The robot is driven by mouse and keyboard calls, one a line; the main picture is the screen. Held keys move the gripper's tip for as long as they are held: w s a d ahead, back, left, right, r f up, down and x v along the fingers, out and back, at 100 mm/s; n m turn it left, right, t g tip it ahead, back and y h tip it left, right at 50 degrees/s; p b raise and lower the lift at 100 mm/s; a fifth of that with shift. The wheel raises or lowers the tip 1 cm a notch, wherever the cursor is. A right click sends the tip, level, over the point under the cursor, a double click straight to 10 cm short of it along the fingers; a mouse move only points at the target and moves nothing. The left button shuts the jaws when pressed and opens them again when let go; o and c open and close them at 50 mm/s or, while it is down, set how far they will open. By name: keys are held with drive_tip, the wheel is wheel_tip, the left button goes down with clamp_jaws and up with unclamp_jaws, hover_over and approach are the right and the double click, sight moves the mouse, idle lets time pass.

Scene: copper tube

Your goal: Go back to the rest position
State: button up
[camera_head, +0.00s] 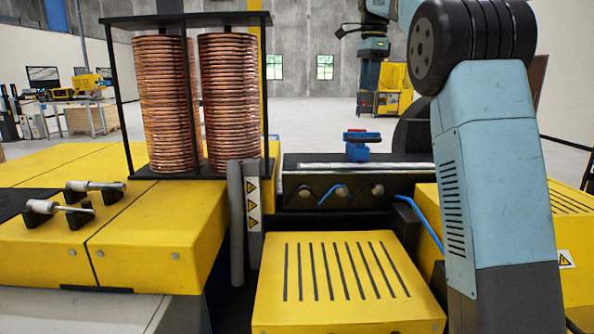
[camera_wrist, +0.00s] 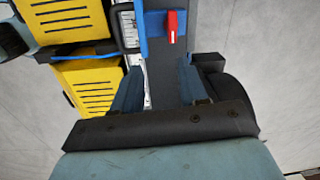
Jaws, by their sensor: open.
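In the wrist view my gripper (camera_wrist: 160,80) is open, with two blue fingers apart and nothing between them. It hangs over a dark machine bed, with a red handle (camera_wrist: 172,27) on a blue mount beyond the fingertips. In the head view my blue-grey arm rises on the right and leaves the frame at the top; my gripper is not clearly seen there. The blue clamp (camera_head: 358,151) with its red top sits on the machine bed. Two tall stacks of copper tube coils, the left stack (camera_head: 165,100) and the right stack (camera_head: 228,95), stand in a black rack.
A slotted yellow cover (camera_head: 340,275) lies in front of the bed, left of my arm. Yellow benches (camera_head: 150,235) with small roller stands (camera_head: 58,208) fill the left. Open floor lies behind.

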drive_tip(key=s+d+f+n+t, duration=0.15)
drive_tip(key=s+n, duration=0.25)
drive_tip(key=s, duration=0.5)
drive_tip(key=s+d+f+n+t, duration=0.1)
drive_tip(key=s+d+f+n, duration=0.2)
drive_tip(key=s, duration=0.7)
drive_tip(key=s+a+f+n+t, duration=0.2)
drive_tip(key=s+f+n, duration=0.7)
drive_tip(key=s+f, duration=0.9)
drive_tip(key=s, duration=0.3)
drive_tip(key=shift+f+n, duration=0.3)
drive_tip(key=shift+f, duration=0.1)
drive_tip(key=shift+s+t, duration=0.2)
drive_tip(key=shift+t, duration=0.05)
